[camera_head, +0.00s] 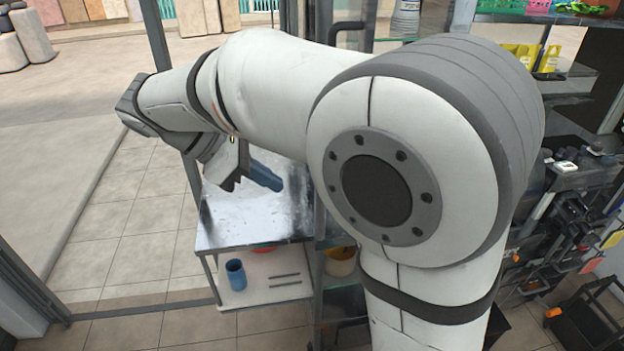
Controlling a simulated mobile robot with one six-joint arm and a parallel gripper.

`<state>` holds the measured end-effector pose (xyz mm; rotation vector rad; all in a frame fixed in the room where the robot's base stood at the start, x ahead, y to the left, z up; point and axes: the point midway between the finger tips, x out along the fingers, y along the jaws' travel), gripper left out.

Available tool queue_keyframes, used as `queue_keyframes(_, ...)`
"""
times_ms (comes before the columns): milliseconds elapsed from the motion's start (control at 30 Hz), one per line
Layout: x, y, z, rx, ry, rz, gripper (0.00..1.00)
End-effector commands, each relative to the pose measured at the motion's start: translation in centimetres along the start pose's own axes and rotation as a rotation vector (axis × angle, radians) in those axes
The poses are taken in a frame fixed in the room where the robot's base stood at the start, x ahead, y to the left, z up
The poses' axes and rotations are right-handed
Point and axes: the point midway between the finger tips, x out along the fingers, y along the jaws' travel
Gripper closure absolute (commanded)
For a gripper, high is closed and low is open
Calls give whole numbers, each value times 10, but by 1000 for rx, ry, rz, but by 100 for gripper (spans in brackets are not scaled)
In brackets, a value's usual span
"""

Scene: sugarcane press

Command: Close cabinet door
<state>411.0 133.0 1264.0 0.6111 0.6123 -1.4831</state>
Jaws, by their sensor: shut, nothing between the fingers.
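My arm crosses the middle of the view and hides much of what stands behind it. My gripper (232,180) hangs down at the arm's far end, shut and empty, in front of or above a metal-topped stand (225,228). I cannot tell whether it touches anything. No cabinet door can be made out for certain. A glass-and-metal cabinet-like frame (318,215) stands beside the stand, partly hidden by my arm.
A dark blue cylinder (266,176) is on the stand's top. A blue cup (236,275) and two thin rods (285,279) are on its lower shelf. Crowded dark shelving (575,190) stands at right. Tiled floor (130,235) is open at left, past thin metal posts.

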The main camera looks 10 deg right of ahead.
Motion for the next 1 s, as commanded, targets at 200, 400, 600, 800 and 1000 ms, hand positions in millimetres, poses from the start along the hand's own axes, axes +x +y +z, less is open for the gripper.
queue_keyframes(200, 31, -1, 1, 2, -1, -5, 100)
queue_keyframes(400, 75, -1, 2, 1, -1, -6, 100)
queue_keyframes(600, 108, -1, 13, 5, 2, -4, 100)
queue_keyframes(800, 123, -1, 26, 4, 2, -3, 100)
queue_keyframes(1000, 126, -1, 28, 2, 3, -1, 100)
